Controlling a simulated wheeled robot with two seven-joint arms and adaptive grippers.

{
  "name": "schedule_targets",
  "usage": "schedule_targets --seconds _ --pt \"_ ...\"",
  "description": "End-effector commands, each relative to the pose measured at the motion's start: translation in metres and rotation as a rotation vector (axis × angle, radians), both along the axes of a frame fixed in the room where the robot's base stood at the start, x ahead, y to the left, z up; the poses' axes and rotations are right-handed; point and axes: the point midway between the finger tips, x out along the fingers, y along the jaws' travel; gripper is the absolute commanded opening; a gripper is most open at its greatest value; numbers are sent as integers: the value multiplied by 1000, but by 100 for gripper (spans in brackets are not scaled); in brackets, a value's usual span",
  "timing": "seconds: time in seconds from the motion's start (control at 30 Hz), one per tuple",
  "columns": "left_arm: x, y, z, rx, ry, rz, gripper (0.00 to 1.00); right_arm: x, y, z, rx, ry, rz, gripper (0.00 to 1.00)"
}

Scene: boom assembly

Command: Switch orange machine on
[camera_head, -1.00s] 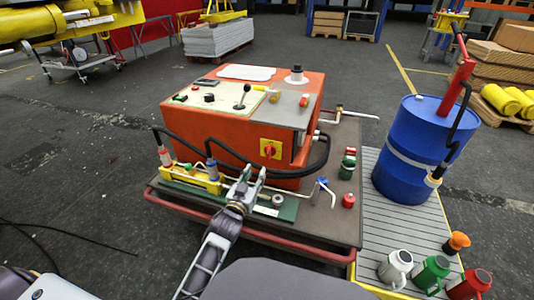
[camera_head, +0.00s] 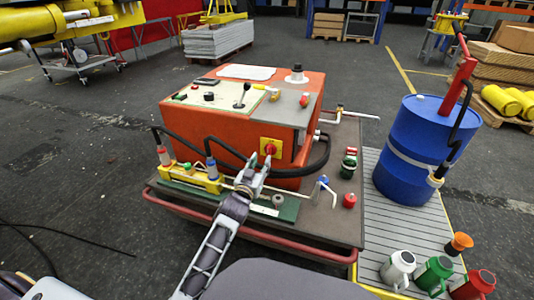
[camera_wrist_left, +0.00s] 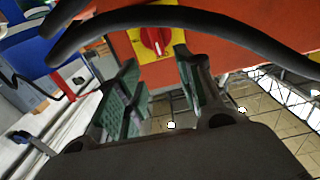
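The orange machine (camera_head: 205,128) stands on a cart, with a red rotary switch (camera_head: 269,149) on a yellow plate on its front face. The switch also shows in the left wrist view (camera_wrist_left: 155,40), beyond the fingertips. My left gripper (camera_head: 258,168) is just in front of and below the switch, apart from it. In the left wrist view the two green-padded fingers (camera_wrist_left: 158,72) stand apart with nothing between them. A black hose (camera_wrist_left: 180,17) crosses the wrist view close to the switch. My right gripper is not in view.
A blue barrel (camera_head: 420,150) and several cans stand on the grating at right. Black hoses (camera_head: 310,168) loop in front of the machine.

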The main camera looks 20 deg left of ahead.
Motion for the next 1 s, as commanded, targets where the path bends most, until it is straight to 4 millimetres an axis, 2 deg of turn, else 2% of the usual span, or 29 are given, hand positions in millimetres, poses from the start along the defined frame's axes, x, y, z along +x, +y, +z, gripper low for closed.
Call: schedule_targets --seconds 0.3,0.47,1.0 --pt "24 -1 -1 2 0 0 37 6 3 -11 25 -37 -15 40" --pt "36 -1 -1 1 0 0 37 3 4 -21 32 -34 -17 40" --pt "73 -2 -1 1 1 0 37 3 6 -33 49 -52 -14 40"
